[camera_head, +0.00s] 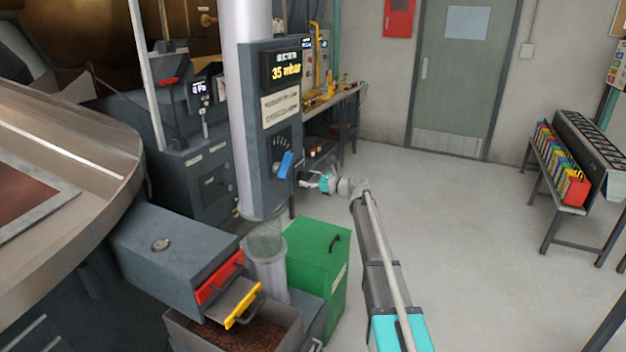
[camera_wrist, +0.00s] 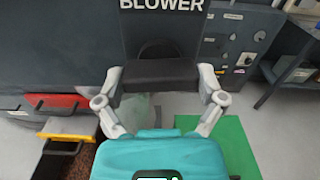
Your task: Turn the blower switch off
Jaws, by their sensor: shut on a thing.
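The blower switch (camera_wrist: 158,72) is a black block-shaped knob lying level in the wrist view, with a dark round disc partly visible behind it. The white BLOWER label (camera_wrist: 161,5) is above it on the dark grey panel. My gripper (camera_wrist: 161,84) is shut on the knob, one grey finger at each end. In the head view my gripper (camera_head: 306,178) reaches the right side of the grey column panel (camera_head: 259,180); the switch itself is hard to make out there.
The panel front has a display (camera_head: 286,66) reading 35 mbar and a blue lever (camera_head: 286,164). Red and yellow drawer handles (camera_head: 243,304) are at lower left. The floor (camera_head: 450,220) to the right is clear.

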